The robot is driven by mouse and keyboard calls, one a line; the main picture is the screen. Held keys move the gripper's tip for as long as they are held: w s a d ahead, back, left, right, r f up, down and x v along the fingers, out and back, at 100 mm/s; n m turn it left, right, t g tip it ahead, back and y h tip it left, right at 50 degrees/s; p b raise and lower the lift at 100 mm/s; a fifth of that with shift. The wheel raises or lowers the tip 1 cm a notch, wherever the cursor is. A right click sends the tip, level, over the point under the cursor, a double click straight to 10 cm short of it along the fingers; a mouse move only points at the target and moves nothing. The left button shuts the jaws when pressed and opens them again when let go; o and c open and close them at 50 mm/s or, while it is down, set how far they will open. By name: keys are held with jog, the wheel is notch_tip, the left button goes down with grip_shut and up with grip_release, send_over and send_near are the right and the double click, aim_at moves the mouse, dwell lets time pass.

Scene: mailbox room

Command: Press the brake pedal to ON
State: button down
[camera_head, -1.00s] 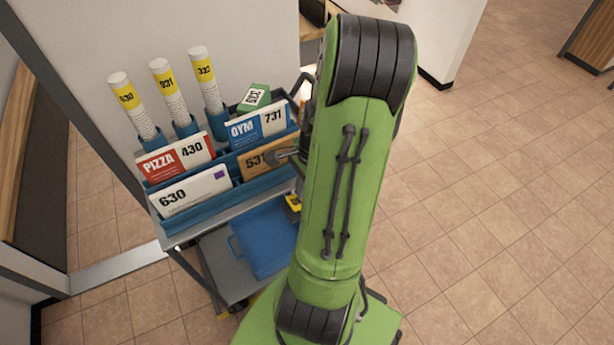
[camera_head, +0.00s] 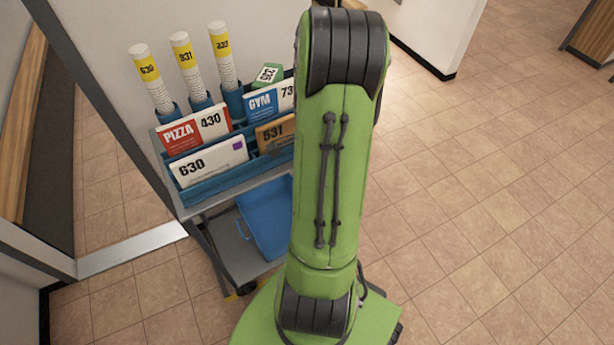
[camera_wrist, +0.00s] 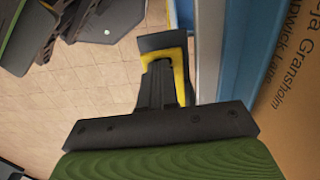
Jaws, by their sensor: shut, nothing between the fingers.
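My gripper (camera_wrist: 160,80) is in the middle of the wrist view, its dark fingers together and empty. A yellow part (camera_wrist: 180,72) with a dark plate (camera_wrist: 163,41) lies at the fingertips; whether they touch, and whether this is the brake pedal, I cannot tell. In the head view my green arm hides the gripper and the right side of the cart (camera_head: 207,208). A small yellow patch (camera_head: 230,298) shows low on the cart near a dark wheel (camera_head: 247,287); I cannot tell if it is a pedal.
The cart holds parcels, envelopes and several tubes (camera_head: 187,65) in a blue rack, with a blue tray (camera_head: 266,222) below. A wall and door frame stand to its left. In the wrist view, a brown parcel (camera_wrist: 291,95) is close on the right. Tiled floor is open at right.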

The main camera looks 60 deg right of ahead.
jog(key=shift+w+d+f+h+b, duration=0.1)
jog(key=shift+d+f+h+b, duration=0.25)
jog(key=shift+f+b, duration=0.25)
jog(key=shift+a+g+h+b, duration=0.35)
jog(key=shift+a+g+b, duration=0.05)
jog(key=shift+a+b, duration=0.05)
jog(key=shift+r+p, duration=0.25)
jog(key=shift+p, duration=0.1)
notch_tip(320, 180, up, 13)
jog(key=w+a+p, duration=0.1)
jog(key=a+p, duration=0.1)
jog(key=p, duration=0.4)
jog(key=shift+w+a, duration=0.2)
jog(key=shift+a, duration=0.1)
jog(key=shift+r, duration=0.1)
